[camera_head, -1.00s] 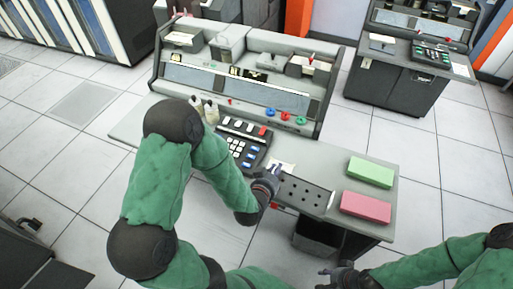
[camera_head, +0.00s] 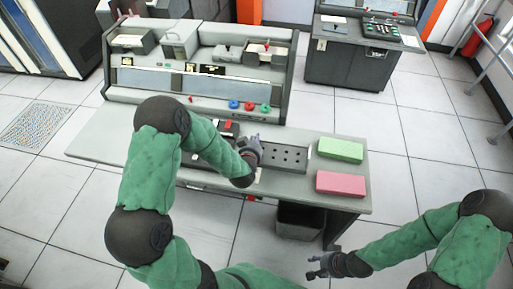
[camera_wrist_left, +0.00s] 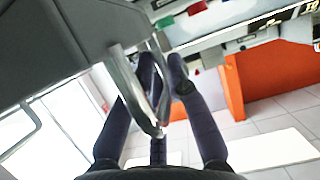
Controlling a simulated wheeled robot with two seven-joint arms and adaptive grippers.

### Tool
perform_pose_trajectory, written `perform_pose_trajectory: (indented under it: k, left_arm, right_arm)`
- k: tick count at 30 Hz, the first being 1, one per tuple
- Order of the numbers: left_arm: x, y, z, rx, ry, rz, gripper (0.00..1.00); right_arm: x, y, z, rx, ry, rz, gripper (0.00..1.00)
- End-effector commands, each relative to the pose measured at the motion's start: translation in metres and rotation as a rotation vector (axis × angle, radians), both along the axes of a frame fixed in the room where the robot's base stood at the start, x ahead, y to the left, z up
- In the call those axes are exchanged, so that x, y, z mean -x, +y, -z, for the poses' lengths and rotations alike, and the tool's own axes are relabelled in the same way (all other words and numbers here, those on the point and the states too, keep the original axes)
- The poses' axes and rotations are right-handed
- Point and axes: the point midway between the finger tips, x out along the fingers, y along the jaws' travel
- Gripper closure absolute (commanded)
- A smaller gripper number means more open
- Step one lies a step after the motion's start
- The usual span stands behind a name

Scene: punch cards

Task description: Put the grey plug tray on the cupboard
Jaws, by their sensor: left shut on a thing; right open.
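The grey plug tray (camera_head: 285,158), a flat box with rows of dark holes, shows over the punch desk, left of the green and pink blocks. My left gripper (camera_head: 252,148) is at its left end. In the left wrist view, the left gripper's fingers (camera_wrist_left: 152,95) close around a metal loop handle (camera_wrist_left: 135,85) on a grey body (camera_wrist_left: 60,45). Whether the tray touches the desk is hard to tell. My right gripper (camera_head: 322,266) is open and empty, low in front of the desk. A dark grey cabinet (camera_head: 345,65) stands at the back right; I cannot tell whether it is the cupboard.
The punch desk (camera_head: 100,140) carries a console (camera_head: 200,70) with coloured knobs. A green block (camera_head: 340,150) and a pink block (camera_head: 340,183) lie at its right end. A dark bin (camera_head: 298,218) is under it. Tiled floor (camera_head: 420,165) is clear to the right.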

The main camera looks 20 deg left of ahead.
Motion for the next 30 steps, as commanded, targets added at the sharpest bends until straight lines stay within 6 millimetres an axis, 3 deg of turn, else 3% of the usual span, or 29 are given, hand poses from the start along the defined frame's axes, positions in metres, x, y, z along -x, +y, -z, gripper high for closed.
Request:
perform_pose_trajectory:
  k: [3, 11, 18, 28, 29, 30]
  left_arm:
    - [-0.011, 0.001, 0.013, 0.0, -0.002, 0.0, 1.0]
    - [-0.021, 0.002, 0.024, 0.0, -0.003, -0.001, 1.0]
    - [-0.021, 0.001, 0.054, 0.001, -0.003, -0.001, 1.0]
    - [-0.021, 0.001, 0.055, 0.001, -0.004, -0.001, 1.0]
    - [-0.02, 0.001, 0.056, 0.0, -0.001, 0.001, 0.82]
    - [-0.02, 0.001, 0.056, 0.0, 0.0, 0.001, 0.7]
  right_arm:
    - [0.0, 0.0, 0.007, 0.0, 0.0, 0.0, 0.56]
    - [0.0, 0.0, 0.011, 0.0, 0.0, 0.0, 0.56]
    - [0.0, 0.0, 0.028, 0.0, 0.0, 0.0, 0.56]
    - [0.0, 0.0, 0.029, 0.0, 0.0, 0.0, 0.56]
    - [0.0, 0.0, 0.029, 0.0, 0.0, 0.0, 0.56]
    - [0.0, 0.0, 0.028, 0.0, 0.0, 0.0, 0.56]
